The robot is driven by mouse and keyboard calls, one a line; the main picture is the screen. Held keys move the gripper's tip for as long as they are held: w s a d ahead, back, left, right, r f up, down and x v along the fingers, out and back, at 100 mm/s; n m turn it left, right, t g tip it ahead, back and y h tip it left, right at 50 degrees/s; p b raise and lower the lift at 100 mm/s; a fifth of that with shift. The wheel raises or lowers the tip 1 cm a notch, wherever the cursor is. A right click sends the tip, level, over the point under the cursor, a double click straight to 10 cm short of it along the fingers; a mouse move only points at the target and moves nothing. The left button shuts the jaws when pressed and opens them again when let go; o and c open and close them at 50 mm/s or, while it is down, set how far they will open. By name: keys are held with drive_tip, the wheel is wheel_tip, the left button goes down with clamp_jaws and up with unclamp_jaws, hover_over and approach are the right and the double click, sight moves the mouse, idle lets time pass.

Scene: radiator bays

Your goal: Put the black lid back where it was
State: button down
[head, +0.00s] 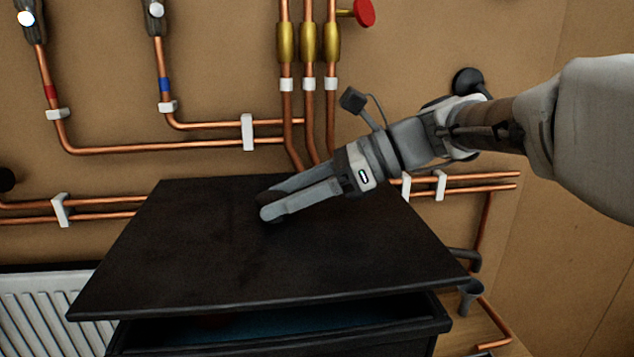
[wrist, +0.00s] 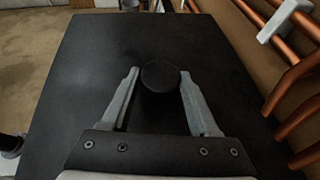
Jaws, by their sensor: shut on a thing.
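The black lid (head: 330,255) is a broad flat panel over the open black box (head: 400,346) in the head view. A dark gap shows between the lid's front edge and the box rim, so the lid is raised there; its far side hides the rest of the rim. In the wrist view the lid (wrist: 100,60) fills most of the picture, with a round black knob (wrist: 160,76) on top. My gripper (head: 266,205) is shut on this knob, one finger on each side, as the wrist view (wrist: 160,90) shows.
Copper pipes (head: 180,147) with white clips run along the wall behind the lid, close to its far edge. A white radiator (head: 45,310) is at lower left.

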sight(287, 227)
drive_tip(key=shift+f, duration=2.45)
drive_tip(key=shift+w+f+b, duration=0.1)
drive_tip(key=shift+f+b, duration=0.2)
drive_tip(key=shift+f, duration=0.35)
drive_tip(key=shift+c, duration=0.3)
unclamp_jaws()
